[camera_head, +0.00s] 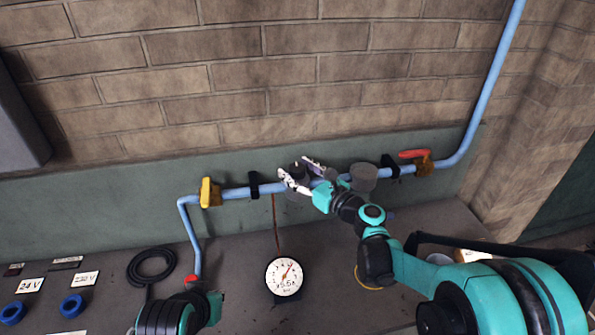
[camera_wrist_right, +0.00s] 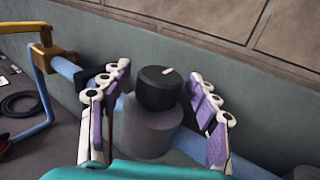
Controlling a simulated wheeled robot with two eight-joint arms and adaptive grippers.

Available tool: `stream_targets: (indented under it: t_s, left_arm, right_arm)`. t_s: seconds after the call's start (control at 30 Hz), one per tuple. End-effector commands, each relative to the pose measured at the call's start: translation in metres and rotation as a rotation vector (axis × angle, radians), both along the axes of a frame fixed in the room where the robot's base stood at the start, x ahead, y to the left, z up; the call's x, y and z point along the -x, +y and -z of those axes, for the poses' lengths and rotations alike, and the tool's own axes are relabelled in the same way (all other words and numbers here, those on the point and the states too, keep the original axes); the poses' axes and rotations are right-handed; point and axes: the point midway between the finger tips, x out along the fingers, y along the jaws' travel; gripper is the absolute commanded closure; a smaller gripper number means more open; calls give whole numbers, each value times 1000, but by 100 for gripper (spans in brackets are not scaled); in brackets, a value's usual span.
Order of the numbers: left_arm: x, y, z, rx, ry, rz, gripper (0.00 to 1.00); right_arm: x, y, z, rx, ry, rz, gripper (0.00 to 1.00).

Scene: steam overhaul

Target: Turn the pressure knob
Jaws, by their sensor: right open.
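The pressure knob (camera_wrist_right: 158,90) is a dark round cap with a white mark, on top of a grey cylindrical body (camera_wrist_right: 148,130) on the blue pipe. In the head view the knob (camera_head: 298,169) is small and partly hidden by my fingers. My right gripper (camera_wrist_right: 160,72) is open, with white and purple fingers on either side of the knob and visible gaps to it. In the head view, my right gripper (camera_head: 297,172) is at the pipe. Only part of my left arm shows at the bottom; its fingers are not visible.
Along the blue pipe (camera_head: 236,193) are a yellow valve handle (camera_head: 207,193), a grey cylinder (camera_head: 363,177) and a red lever (camera_head: 413,154). A brick wall rises behind. A coiled black hose (camera_head: 150,266) lies left.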

Motion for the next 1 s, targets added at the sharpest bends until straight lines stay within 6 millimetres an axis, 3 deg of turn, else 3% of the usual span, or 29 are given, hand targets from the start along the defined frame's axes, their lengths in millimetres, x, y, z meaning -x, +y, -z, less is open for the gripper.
stream_targets:
  t_s: [0.1, 0.3, 1.0]
  left_arm:
    - [0, 0, 0, 0, 0, 0, 100]
    - [0, 0, 0, 0, 0, 0, 100]
    - [0, 0, 2, 0, 0, 0, 100]
  right_arm:
    - [0, 0, 0, 0, 0, 0, 41]
    - [0, 0, 0, 0, 0, 0, 89]
    - [0, 0, 0, -1, 1, -133, 89]
